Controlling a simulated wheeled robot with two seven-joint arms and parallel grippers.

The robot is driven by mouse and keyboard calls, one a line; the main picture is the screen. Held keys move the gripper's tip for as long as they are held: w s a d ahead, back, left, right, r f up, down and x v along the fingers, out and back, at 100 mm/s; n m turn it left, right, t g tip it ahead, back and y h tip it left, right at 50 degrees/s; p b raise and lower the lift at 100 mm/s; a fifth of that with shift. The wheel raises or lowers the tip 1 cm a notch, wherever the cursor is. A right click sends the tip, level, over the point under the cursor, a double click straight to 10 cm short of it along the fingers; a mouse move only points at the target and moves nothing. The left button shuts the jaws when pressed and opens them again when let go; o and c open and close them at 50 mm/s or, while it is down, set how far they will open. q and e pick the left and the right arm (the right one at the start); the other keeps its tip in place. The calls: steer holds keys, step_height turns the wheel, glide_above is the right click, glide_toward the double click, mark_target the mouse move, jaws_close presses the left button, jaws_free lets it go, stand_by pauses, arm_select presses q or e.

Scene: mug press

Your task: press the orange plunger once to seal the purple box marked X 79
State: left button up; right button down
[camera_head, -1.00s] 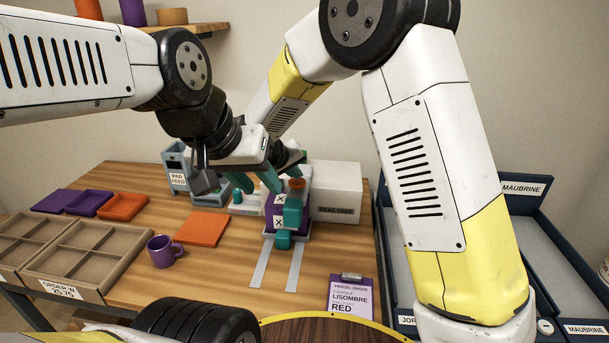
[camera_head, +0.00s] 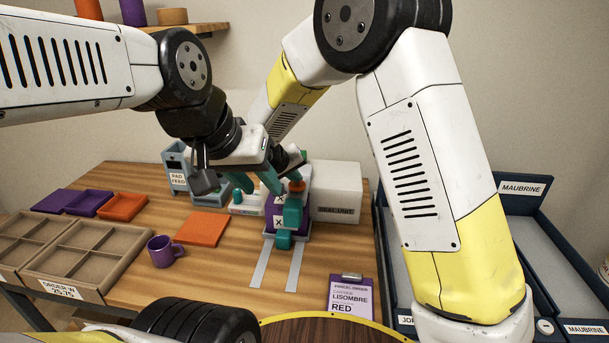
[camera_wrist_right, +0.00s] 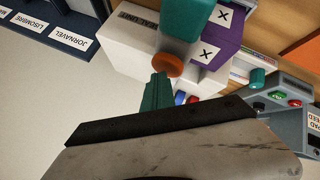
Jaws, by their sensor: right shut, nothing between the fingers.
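The purple box (camera_head: 302,222) stands in the seal unit (camera_head: 338,182), partly hidden by teal press parts (camera_head: 291,213). Its white labels show an X; I cannot read a number. It also shows in the right wrist view (camera_wrist_right: 220,52). The orange plunger (camera_head: 297,187) sits atop the teal press part, and in the right wrist view the plunger (camera_wrist_right: 168,65) lies just beyond my right fingertips (camera_wrist_right: 160,78). My right gripper is shut and empty, at the plunger; contact is unclear. My left gripper (camera_head: 257,187) has its teal fingers apart, left of the plunger and in front of the unit.
A pad feed box (camera_head: 178,170) stands behind left. An orange tile (camera_head: 202,229), a purple mug (camera_head: 163,251) and divided trays (camera_head: 75,250) lie left. An order clipboard (camera_head: 345,295) is at the front. Two grey strips (camera_head: 260,268) run toward the front. Blue bins (camera_head: 530,230) stand right.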

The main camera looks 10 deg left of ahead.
mark_target(296, 185)
steer(key=shift+s+f, duration=0.2)
steer(key=shift+f, duration=0.7)
stand_by(0.5)
steer(key=shift+r, duration=0.1)
steer(key=shift+w+r, duration=0.1)
steer(key=shift+r, duration=1.5)
steer(key=shift+r, duration=2.55)
steer(key=shift+d, duration=0.1)
